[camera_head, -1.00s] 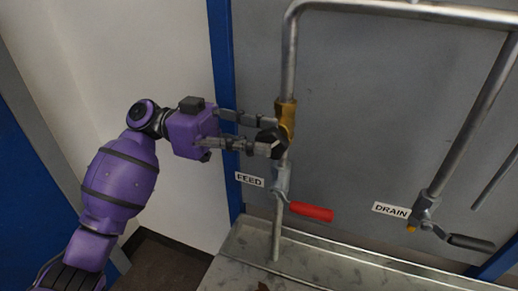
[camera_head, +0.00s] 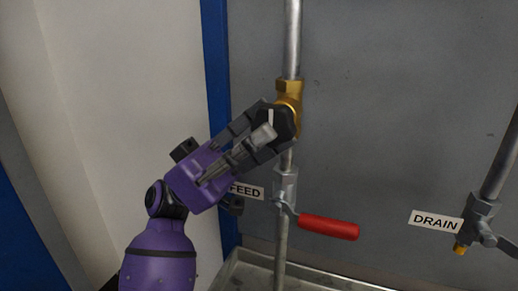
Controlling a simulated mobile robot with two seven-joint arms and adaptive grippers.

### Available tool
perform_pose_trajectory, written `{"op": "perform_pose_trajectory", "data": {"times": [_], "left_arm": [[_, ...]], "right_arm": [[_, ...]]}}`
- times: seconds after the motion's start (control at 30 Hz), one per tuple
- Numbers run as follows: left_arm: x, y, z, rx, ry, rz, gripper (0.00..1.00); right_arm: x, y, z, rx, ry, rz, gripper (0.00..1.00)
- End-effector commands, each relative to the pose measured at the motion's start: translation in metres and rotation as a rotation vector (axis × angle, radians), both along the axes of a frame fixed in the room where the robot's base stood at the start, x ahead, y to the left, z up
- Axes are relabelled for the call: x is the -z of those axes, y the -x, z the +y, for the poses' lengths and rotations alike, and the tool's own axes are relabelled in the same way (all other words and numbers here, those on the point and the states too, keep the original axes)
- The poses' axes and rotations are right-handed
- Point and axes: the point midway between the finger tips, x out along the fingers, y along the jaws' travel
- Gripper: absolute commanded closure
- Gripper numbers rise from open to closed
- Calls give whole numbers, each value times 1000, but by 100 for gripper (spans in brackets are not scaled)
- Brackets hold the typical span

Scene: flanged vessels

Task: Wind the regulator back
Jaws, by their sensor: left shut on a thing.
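The regulator is a brass body (camera_head: 290,90) on the vertical feed pipe, with a black knob (camera_head: 276,121) facing out that bears a pale mark. My left gripper (camera_head: 266,134) comes in from the lower left and is shut on the black knob, its fingers on either side of it. The gripper hides part of the knob's edge. My right gripper is not in view.
Below the regulator is a valve with a red lever (camera_head: 328,227) pointing right, by the FEED label (camera_head: 246,191). A DRAIN label (camera_head: 436,221) and drain valve (camera_head: 481,216) are at right. A metal tray (camera_head: 237,275) lies below.

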Motion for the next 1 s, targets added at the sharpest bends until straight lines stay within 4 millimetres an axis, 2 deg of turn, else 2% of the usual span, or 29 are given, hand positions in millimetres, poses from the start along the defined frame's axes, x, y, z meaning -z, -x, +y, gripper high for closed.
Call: {"op": "perform_pose_trajectory", "data": {"times": [0.53,0.57,0.6,1.0], "left_arm": [[-4,0,1,-2,32,6,100],[-4,0,1,-2,32,6,80],[-4,0,1,-3,31,7,74],[3,-2,4,-3,24,9,74]], "right_arm": [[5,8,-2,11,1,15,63],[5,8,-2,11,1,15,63],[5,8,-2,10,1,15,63],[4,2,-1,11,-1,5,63]]}}
